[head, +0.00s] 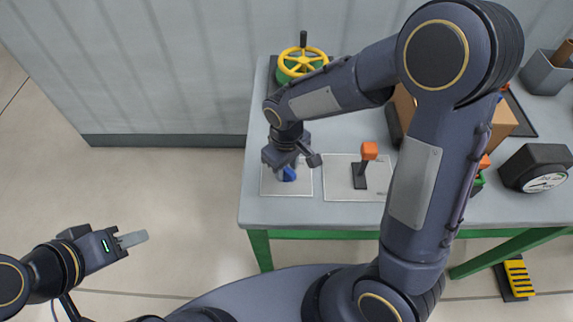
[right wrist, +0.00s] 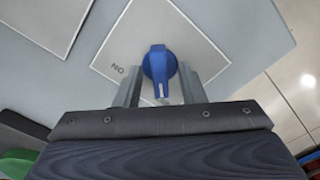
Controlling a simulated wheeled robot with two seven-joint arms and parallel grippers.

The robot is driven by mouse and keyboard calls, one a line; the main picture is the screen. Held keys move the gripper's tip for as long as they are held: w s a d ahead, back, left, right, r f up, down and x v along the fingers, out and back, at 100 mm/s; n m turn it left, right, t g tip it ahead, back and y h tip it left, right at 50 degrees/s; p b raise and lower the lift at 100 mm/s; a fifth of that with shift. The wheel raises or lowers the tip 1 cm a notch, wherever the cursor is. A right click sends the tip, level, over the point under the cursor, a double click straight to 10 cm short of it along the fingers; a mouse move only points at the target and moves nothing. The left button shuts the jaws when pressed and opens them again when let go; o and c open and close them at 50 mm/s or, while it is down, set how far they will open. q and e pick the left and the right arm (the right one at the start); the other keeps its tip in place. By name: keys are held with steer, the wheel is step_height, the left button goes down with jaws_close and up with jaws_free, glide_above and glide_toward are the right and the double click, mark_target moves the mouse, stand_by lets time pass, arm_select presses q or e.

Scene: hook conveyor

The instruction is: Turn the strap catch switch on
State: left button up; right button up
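The switch is a blue rotary knob (right wrist: 160,68) on a white square plate (right wrist: 203,45), with ON lettering (right wrist: 118,70) beside it, upside down in the right wrist view. A pale mark on the knob's handle points toward my gripper, not at the lettering. In the head view the knob (head: 289,174) shows partly under my right gripper (head: 290,166). The right wrist view shows my right gripper (right wrist: 160,90) open, one finger on each side of the knob; contact is unclear. My left gripper (head: 134,239) hangs over the floor at the left, away from the table.
On the grey table (head: 330,212) stand a yellow-green handwheel (head: 303,62), an orange-topped lever (head: 369,151) on its plate right of the knob, a cardboard box (head: 502,120) and a dial gauge (head: 545,168). A yellow pedal (head: 518,278) is on the floor.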

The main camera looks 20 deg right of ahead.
steer(key=shift+c, duration=0.5)
jaws_close()
steer(key=shift+m, duration=0.3)
steer(key=m+b, duration=0.1)
steer(key=m, duration=0.1)
steer(key=shift+m, duration=0.4)
steer(key=m+b, duration=0.1)
steer(key=m, duration=0.3)
steer(key=shift+m, duration=0.3)
steer(key=m, duration=0.4)
steer(key=shift+r+m, duration=0.1)
steer(key=shift+m, duration=0.2)
steer(key=m+p, duration=0.1)
steer(key=m, duration=0.4)
steer(key=shift+m, duration=0.3)
